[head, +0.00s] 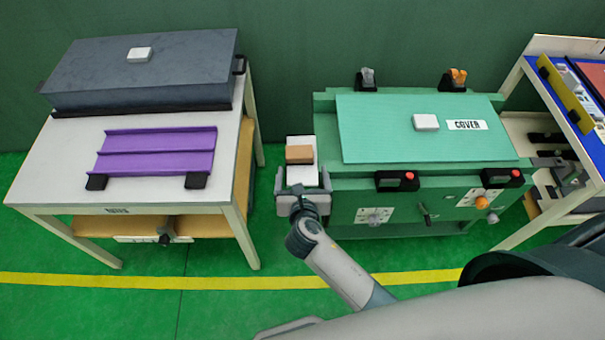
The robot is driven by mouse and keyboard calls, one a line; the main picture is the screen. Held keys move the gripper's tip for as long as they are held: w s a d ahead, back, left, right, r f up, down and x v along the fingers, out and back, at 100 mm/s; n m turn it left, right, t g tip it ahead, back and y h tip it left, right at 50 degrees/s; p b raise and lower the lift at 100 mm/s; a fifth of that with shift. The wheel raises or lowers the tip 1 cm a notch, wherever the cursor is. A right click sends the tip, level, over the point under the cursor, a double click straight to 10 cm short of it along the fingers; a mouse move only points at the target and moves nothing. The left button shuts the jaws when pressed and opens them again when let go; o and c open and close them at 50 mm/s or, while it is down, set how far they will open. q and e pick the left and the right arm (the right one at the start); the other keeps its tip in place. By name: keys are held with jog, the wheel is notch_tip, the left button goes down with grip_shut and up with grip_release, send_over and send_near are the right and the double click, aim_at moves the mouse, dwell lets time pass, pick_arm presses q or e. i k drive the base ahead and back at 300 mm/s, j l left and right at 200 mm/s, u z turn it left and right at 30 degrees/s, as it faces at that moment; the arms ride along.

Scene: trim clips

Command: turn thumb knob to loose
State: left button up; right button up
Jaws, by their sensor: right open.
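Two knobs with white marked plates sit on the front of the green machine (450,185): a grey knob (374,216) and an orange knob (482,203). A black knob (165,238) with a white strip sits under the left table's front edge. I cannot tell which is the thumb knob, and the markings are too small to read. My right gripper (303,178) is open at the machine's left end, left of the grey knob and apart from it. A white piece with a brown block (300,154) shows just beyond its fingers. My left gripper is out of view.
A green cover panel (428,142) with a white block lies on the machine. Black clamps with red buttons (398,181) line its front edge. The left table (60,185) carries a purple tray (155,153) and a dark case (145,75). A cart (545,45) stands right.

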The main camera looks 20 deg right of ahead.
aim_at(164, 240)
jog(key=u, duration=0.95)
